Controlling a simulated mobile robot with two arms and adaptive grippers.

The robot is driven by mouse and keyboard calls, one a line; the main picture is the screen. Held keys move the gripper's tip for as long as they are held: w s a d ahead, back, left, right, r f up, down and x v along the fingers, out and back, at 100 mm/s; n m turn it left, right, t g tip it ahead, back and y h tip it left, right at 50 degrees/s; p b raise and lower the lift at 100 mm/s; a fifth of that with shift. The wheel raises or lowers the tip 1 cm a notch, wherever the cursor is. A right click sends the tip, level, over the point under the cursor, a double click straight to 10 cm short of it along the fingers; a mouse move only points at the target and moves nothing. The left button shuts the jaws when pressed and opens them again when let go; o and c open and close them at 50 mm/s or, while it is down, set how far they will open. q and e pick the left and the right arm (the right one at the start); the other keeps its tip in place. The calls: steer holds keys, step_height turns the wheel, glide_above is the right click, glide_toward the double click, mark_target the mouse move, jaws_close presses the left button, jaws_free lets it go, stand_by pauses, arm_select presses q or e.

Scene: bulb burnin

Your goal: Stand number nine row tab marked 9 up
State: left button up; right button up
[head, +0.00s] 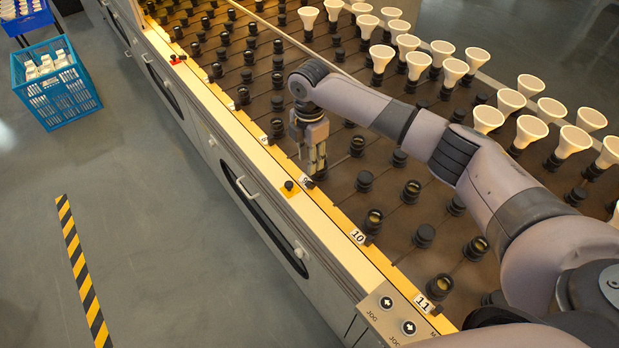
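The row tab marked 9 (306,181) is a small white plate on the yellow front rail, just left of my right gripper's fingertips. Its digit is small and partly unclear, and I cannot tell whether the tab stands upright or leans. My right gripper (316,172) points down beside the tab, above the rail's inner edge. Its fingers look close together, but I cannot tell whether they are shut or touch the tab. A dark socket sits right behind the fingertips. My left gripper is not in view.
Tabs marked 10 (357,237) and 11 (423,302) are farther along the yellow rail. Rows of dark sockets fill the rack, with white bulbs (487,118) at the right. A jog button panel (395,315) is at the bottom. A blue crate (58,85) stands on the floor.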

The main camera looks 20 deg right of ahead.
mark_target(309, 182)
step_height(309, 182, down, 9)
steer(key=shift+f, duration=0.1)
steer(key=shift+c, duration=0.5)
jaws_close()
